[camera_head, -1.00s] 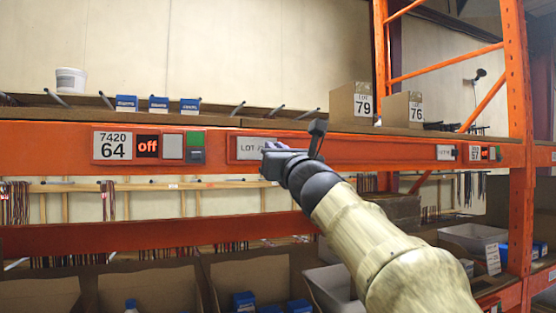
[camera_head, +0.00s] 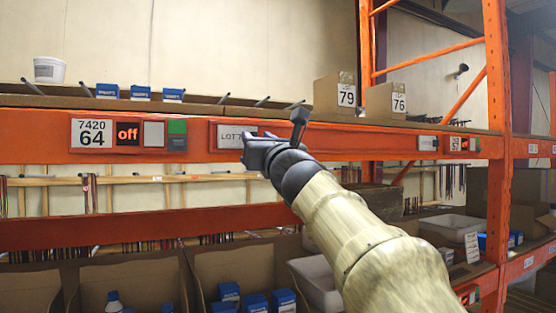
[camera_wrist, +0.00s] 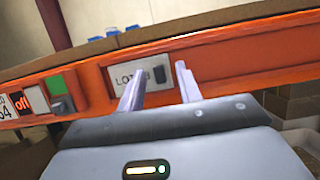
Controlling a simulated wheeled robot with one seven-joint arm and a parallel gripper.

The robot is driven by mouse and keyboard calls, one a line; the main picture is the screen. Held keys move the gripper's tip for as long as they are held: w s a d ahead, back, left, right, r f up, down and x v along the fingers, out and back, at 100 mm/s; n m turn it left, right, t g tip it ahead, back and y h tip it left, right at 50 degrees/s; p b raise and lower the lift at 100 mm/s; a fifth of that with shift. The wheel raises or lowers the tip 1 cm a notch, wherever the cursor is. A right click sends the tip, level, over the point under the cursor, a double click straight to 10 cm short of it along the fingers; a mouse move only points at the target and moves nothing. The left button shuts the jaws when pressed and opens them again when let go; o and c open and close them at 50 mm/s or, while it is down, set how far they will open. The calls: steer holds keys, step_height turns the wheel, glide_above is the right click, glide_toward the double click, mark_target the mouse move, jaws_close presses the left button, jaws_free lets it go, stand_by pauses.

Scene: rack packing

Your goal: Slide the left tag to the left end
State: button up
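The left tag is a pale plate with lettering starting "LOT" (camera_head: 229,136) on the orange beam. It also shows in the wrist view (camera_wrist: 130,76), with a small dark knob (camera_wrist: 160,74) at its right end. My gripper (camera_head: 258,143) is in front of the plate's right part in the head view and hides some of it. In the wrist view my gripper (camera_wrist: 159,70) is open, its two pale fingers apart, with the knob seen between their tips. Whether a finger touches the plate I cannot tell.
Left of the tag are a grey-and-green switch (camera_head: 177,135), a red "off" display (camera_head: 128,133) and a "7420 64" sign (camera_head: 92,133). Another tag (camera_head: 428,143) is farther right. Boxes (camera_head: 335,94) and blue packs (camera_head: 140,93) stand on the shelf above; bins are below.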

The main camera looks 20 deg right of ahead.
steer(key=b+v, duration=1.1)
steer(key=v, duration=0.5)
steer(key=shift+s, duration=0.35)
